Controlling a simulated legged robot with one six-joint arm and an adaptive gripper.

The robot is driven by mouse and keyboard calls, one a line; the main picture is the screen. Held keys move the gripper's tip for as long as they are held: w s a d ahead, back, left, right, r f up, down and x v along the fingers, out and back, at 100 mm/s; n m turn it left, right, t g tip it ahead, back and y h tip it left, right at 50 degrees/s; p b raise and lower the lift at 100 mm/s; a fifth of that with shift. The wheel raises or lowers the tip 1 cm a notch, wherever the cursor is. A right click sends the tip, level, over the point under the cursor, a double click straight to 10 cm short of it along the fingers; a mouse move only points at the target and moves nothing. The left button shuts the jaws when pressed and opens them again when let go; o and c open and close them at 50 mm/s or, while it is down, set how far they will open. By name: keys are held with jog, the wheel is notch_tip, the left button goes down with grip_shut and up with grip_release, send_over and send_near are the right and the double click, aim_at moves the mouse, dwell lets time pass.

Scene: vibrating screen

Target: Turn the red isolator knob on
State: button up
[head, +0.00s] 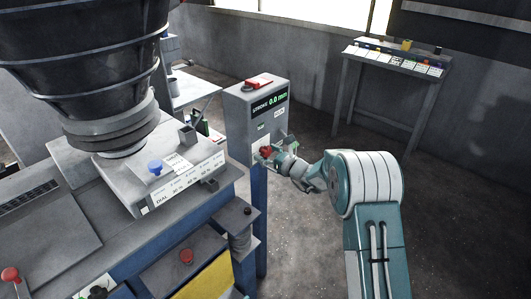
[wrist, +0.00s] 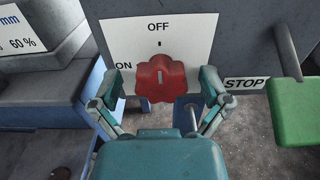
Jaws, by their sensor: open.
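The red isolator knob (wrist: 160,78) sits on a white label plate (wrist: 180,30) marked OFF above and ON to the left. A small dark mark shows on the plate just above the knob, under OFF. In the head view the knob (head: 265,151) is on the front of the grey control box (head: 240,120). My gripper (wrist: 160,88) is open, with one finger on each side of the knob. I cannot tell whether the fingers touch it. In the head view my gripper (head: 275,155) reaches the box from the right and partly hides the plate.
A green part (wrist: 298,110) and a STOP label (wrist: 245,83) are right of the knob. The screen machine (head: 160,185) stands left.

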jog(key=shift+d, duration=0.1)
jog(key=c, duration=1.2)
jog(key=shift+o, duration=0.2)
jog(key=shift+n, duration=0.3)
jog(key=n, duration=1.3)
jog(key=shift+n, duration=0.3)
jog(key=shift+s+f+n, duration=0.1)
jog(key=shift+f+n, duration=0.05)
jog(key=shift+n, duration=1.65)
jog(key=shift+f, duration=0.1)
